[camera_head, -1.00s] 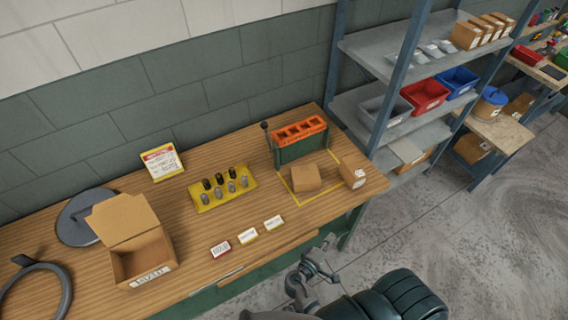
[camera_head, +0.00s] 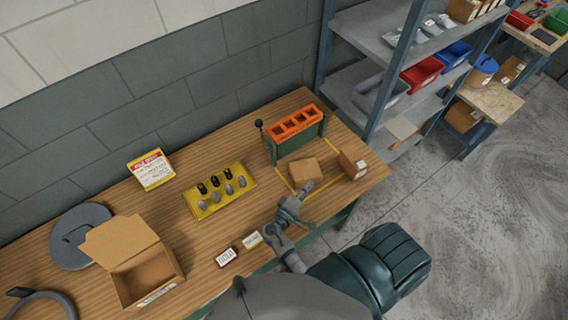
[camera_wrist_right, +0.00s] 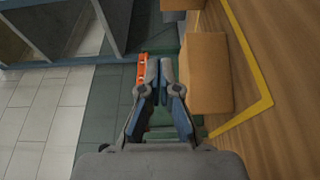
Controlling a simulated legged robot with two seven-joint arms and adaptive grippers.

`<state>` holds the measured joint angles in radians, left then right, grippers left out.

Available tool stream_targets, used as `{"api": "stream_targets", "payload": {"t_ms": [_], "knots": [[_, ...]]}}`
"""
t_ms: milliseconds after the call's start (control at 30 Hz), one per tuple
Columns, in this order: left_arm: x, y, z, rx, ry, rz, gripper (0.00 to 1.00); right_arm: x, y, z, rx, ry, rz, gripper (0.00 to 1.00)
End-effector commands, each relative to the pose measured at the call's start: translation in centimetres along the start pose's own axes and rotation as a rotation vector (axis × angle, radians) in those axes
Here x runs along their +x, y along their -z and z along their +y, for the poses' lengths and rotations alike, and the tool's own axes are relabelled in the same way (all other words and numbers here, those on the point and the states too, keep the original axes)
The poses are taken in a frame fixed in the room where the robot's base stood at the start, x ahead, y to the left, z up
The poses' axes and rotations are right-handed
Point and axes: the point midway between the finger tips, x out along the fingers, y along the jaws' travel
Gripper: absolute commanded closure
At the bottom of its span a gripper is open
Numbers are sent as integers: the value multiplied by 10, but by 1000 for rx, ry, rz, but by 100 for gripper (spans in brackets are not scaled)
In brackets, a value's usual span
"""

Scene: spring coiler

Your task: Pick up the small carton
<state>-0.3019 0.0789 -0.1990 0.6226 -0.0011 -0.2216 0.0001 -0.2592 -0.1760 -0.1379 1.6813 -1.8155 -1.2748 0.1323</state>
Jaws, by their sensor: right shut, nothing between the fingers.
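A small plain brown carton (camera_head: 304,171) sits on the wooden bench inside a yellow taped outline. A second small carton (camera_head: 353,164), with a white label, stands to its right at the outline's edge. My right gripper (camera_head: 307,187) is at the near side of the plain carton, shut and empty. In the right wrist view, the closed fingers (camera_wrist_right: 160,67) are just left of a brown carton (camera_wrist_right: 208,73); I cannot tell whether they touch it. My left gripper is not in view.
An orange-topped green fixture (camera_head: 297,124) stands behind the carton. A yellow tray (camera_head: 212,206) of several small parts and an open box (camera_head: 168,271) are to the left. A shelf unit (camera_head: 390,113) stands at the right. Small label cards (camera_head: 227,256) lie near the front edge.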

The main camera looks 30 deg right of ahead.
Motion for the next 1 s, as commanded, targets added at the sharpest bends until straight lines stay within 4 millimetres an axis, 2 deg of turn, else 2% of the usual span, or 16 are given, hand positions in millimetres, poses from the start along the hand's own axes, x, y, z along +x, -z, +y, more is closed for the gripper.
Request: {"api": "stream_targets", "payload": {"t_ms": [33,200,700,800,1000], "knots": [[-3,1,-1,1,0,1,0,4,12,2,2,-1,0,100],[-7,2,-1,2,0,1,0,15,48,2,1,-2,1,100],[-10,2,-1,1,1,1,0,53,147,-3,-3,3,0,100],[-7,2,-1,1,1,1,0,52,144,-28,-6,3,0,100],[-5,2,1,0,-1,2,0,49,142,-52,-2,1,0,100]]}}
